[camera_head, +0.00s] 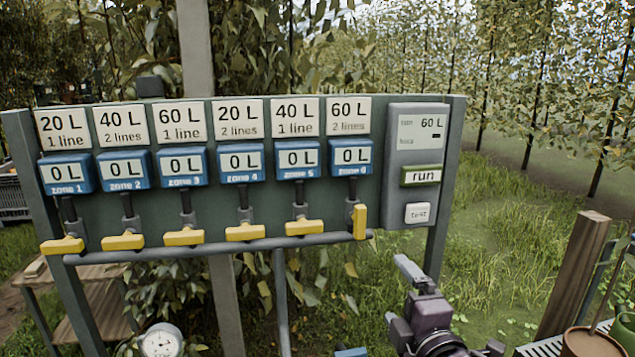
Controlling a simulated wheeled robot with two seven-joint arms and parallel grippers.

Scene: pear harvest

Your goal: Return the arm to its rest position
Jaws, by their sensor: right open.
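My right gripper (402,297) is at the lower middle right, in front of the grass and below the control box. Its two fingers are apart, with nothing visible between them. It is clear of the valve panel (412,284) in the picture. My left gripper is not in view. The panel carries several blue meters reading 0 L, such as zone 6 (351,157). The yellow zone 6 handle (360,222) stands upright. The other yellow handles, such as zone 5 (304,227), lie crosswise. The grey control box (417,118) shows 60 L, a "run" sign and a "test" button.
A wooden post (574,275) and a brown pot (592,342) stand at the right. A round gauge (161,341) is at the bottom left, near a wooden bench (92,325). Open grass lies between the panel and the post.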

